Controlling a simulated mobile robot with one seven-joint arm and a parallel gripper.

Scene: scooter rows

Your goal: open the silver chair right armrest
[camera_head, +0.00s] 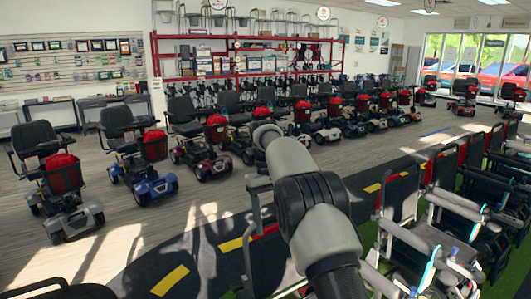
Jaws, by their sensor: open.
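Several silver-framed chairs stand close together at the right. The nearest clear silver chair (408,238) has pale, tube-like armrests (458,203) with blue parts near their ends. I cannot tell which chair or which armrest is the one named in the task. Another light metal frame (252,205) shows at the left of my arm, partly hidden by it. My arm rises from the bottom middle, and its far joint is above the aisle edge.
Rows of scooters, including a blue one (153,187) and a silver one (72,222), stand across the aisle. Red shelving (155,55) is behind them. A dark strip with yellow dashes (170,281) runs between. The wooden floor (195,222) at left has free room.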

